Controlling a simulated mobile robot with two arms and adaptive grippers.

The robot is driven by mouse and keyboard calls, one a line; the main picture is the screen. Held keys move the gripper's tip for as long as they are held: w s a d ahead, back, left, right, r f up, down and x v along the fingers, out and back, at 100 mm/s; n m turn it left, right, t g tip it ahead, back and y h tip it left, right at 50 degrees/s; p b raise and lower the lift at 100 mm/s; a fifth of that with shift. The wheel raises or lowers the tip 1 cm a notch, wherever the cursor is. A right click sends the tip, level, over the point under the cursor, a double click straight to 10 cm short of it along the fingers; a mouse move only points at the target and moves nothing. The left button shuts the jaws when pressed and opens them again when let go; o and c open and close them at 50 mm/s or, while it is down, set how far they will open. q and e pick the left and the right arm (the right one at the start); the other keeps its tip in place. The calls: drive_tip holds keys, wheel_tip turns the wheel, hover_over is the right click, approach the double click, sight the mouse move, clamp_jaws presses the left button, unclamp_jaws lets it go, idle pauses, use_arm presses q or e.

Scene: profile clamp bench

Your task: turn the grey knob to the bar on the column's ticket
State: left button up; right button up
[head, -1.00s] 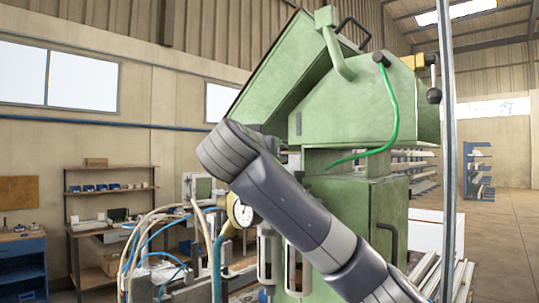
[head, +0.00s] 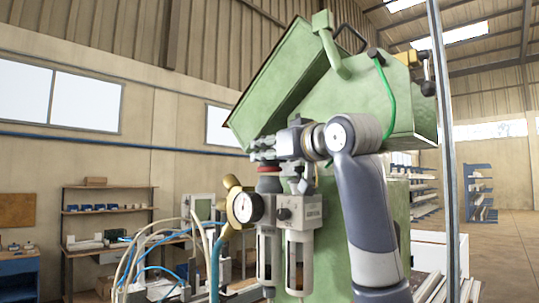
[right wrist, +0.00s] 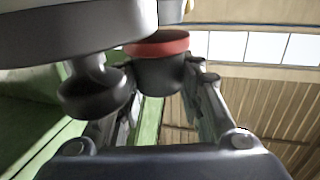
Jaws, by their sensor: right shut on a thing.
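The grey knob (right wrist: 158,76) has a red ring beside it and sits between the two fingers of my right gripper in the right wrist view. In the head view the red ring (head: 268,169) shows on top of the air unit, and the fingers hide much of the knob. My right gripper (head: 264,156) comes in from the right and is shut on the knob. A round gauge (head: 245,207) faces the camera just below and left of it. I cannot make out the ticket or its bar. My left gripper is not in view.
A second unit (head: 301,218) stands close to the right of the knob. The green machine (head: 300,85) rises behind and above my right arm. Hoses (head: 150,235) loop at lower left. A grey post (head: 443,150) stands at right.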

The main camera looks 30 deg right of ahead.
drive_tip(key=shift+n+g+y+p, duration=0.6)
drive_tip(key=shift+n+y, duration=1)
drive_tip(key=shift+y, duration=1.2)
drive_tip(key=o, duration=1.1)
drive_tip(key=shift+s, duration=0.1)
drive_tip(key=v, duration=1.1)
drive_tip(key=shift+s+d, duration=0.2)
drive_tip(key=shift+s, duration=0.15)
